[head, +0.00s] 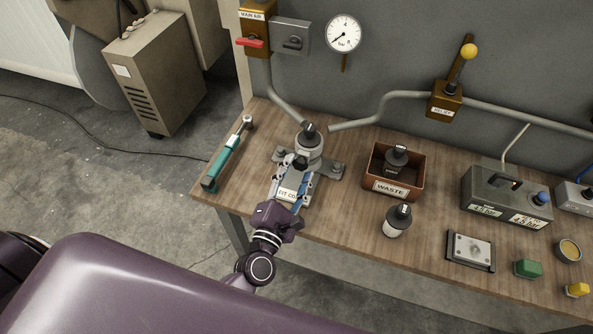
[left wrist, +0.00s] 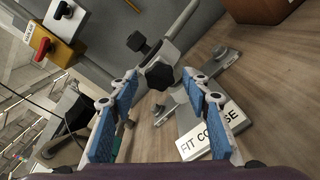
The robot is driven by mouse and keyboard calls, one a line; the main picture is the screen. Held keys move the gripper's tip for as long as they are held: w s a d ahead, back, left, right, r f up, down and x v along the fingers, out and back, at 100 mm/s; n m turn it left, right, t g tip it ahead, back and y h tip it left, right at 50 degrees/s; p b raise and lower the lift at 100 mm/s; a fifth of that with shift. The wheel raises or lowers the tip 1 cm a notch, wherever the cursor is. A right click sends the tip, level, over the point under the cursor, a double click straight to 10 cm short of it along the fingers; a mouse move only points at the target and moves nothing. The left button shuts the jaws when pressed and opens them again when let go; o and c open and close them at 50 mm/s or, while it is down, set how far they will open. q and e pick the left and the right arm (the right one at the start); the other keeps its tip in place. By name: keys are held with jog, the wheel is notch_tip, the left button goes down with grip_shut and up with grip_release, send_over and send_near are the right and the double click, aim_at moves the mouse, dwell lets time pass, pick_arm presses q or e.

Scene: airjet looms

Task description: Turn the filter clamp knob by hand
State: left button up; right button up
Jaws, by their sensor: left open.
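The filter unit (head: 309,147) stands on a metal base with side feet on the workbench, with a black top piece (head: 309,129). A dark clamp knob (left wrist: 160,75) sticks out of its front, and the black top piece also shows behind it in the left wrist view (left wrist: 137,42). My left gripper (head: 295,173) is open in front of the unit. Its blue-padded fingers point at the knob, which appears between the fingertips in the left wrist view; I cannot tell whether they touch it. A "FIT CO…" label (head: 287,194) lies just below, partly hidden by the fingers. My right gripper is not in view.
A teal-handled tool (head: 222,166) lies left on the bench. A waste bin (head: 420,160) holding a dark-capped part and a separate dark-capped bowl (head: 397,222) stand right. A grey box (head: 480,205) is further right. A pipe (head: 283,105) runs down behind the unit.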

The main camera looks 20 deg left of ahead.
pick_arm(q)
jog(key=shift+s+a, duration=0.1)
jog(key=shift+s, duration=2.95)
jog(key=s, duration=1.2)
jog(key=shift+a, duration=0.25)
jog(key=s+f+m+g+h, duration=0.1)
jog(key=s+f+m+g, duration=0.15)
jog(key=f+m, duration=0.6)
jog(key=s+a+f+m+g, duration=0.1)
jog(key=f+m+g, duration=0.25)
jog(key=f, duration=0.95)
jog(key=s+f+m+g+h, duration=0.1)
jog(key=s+f+m+g, duration=0.15)
jog(key=f+m, duration=0.65)
jog(key=s+a+f+m+g+y, duration=0.1)
jog(key=s+a+f+m+g, duration=0.2)
jog(key=s+f, duration=0.5)
jog(key=s+a+f+m+g+y, duration=0.1)
jog(key=s+a+f+m+g, duration=0.3)
jog(key=s+f, duration=0.5)
jog(key=shift+s+f+m+g+y, duration=0.3)
jog(key=shift+s+m+g, duration=0.3)
jog(key=shift+s+g, duration=0.25)
jog(key=shift+d, duration=0.1)
jog(key=shift+c, duration=0.7)
